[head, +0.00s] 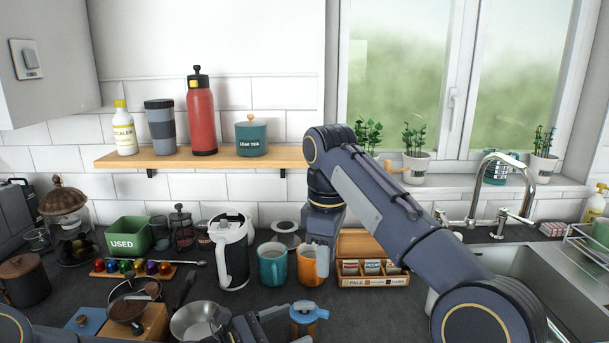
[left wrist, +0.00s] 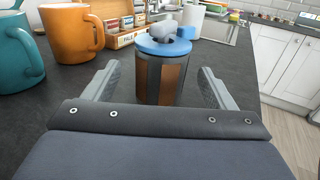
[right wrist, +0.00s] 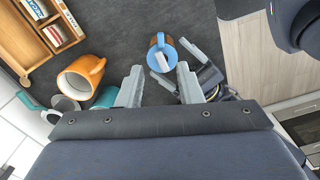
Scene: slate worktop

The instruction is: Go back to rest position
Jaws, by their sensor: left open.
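My left gripper (head: 274,323) is low at the front of the worktop, open. In the left wrist view its two fingers (left wrist: 163,82) are spread on either side of a blue-lidded canister (left wrist: 160,82), with gaps showing at both sides. The canister (head: 305,322) stands upright. My right gripper (head: 319,258) points down by the orange mug (head: 306,270), partly covering it in the head view. In the right wrist view its fingers (right wrist: 163,88) are apart with nothing between them; the orange mug (right wrist: 77,82) lies left of them and the canister (right wrist: 163,55) beyond.
A teal mug (head: 272,268), white kettle (head: 232,255) and wooden tea box (head: 372,281) stand close by. A steel pan (head: 195,322) is left of my left gripper. The sink (head: 545,275) is at right, and a shelf (head: 215,157) hangs above.

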